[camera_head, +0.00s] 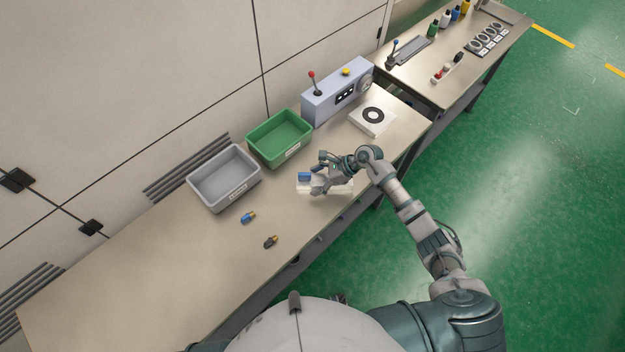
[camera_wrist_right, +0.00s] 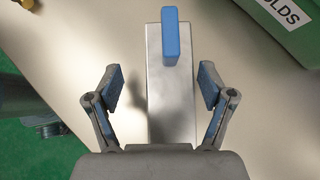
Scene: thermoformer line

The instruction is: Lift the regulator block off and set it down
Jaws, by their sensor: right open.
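What I take for the regulator block is a pale grey metal block (camera_wrist_right: 172,100) with an upright blue part (camera_wrist_right: 170,38) at its far end. In the head view the blue part (camera_head: 304,177) and pale body (camera_head: 342,187) sit on the near bench, partly hidden by my right gripper (camera_head: 318,174). In the right wrist view this gripper (camera_wrist_right: 160,86) is open, its blue-padded fingers apart on either side of the block. I see no finger contact; the blue part lies beyond the fingertips. My left gripper is not in view.
A green bin (camera_head: 301,147) and a grey bin (camera_head: 190,182) stand along the wall. A grey control box (camera_head: 322,105) with a red-tipped lever and a white unit (camera_head: 363,122) stand farther back. Two small fittings (camera_head: 248,217) (camera_head: 270,241) lie in front. The bench's near left is clear.

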